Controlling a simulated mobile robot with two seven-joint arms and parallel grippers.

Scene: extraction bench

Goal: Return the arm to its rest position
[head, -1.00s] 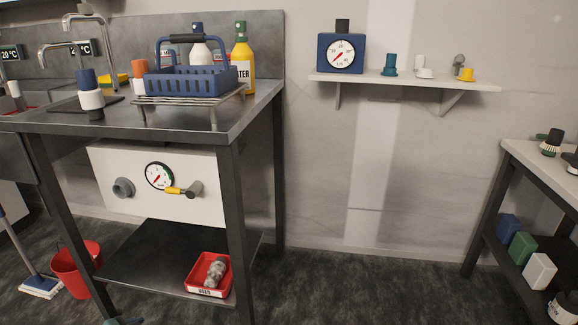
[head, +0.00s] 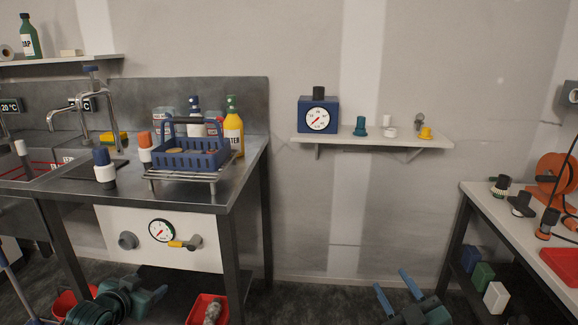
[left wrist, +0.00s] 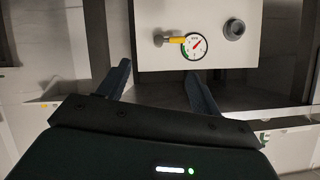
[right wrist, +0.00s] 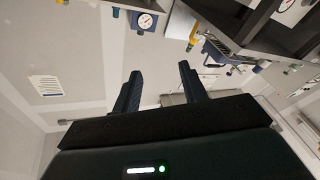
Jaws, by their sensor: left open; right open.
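My left arm shows at the bottom left of the head view, with part of its gripper (head: 146,302) in front of the bench's lower part; its fingers are hard to make out there. In the left wrist view the left gripper (left wrist: 157,70) is open and empty, its fingers apart below the white panel with the gauge (left wrist: 196,46). My right gripper (head: 391,279) is at the bottom of the head view, open and pointing up, in the gap between the bench and the right table. The right wrist view shows its fingers (right wrist: 160,70) apart with nothing between them.
The steel bench (head: 215,197) carries a blue basket (head: 190,160) on a rack and a yellow bottle (head: 233,134). A wall shelf (head: 372,142) holds a blue dial timer (head: 318,116). A red tray (head: 198,310) is low. The right table (head: 490,207) stands across open floor.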

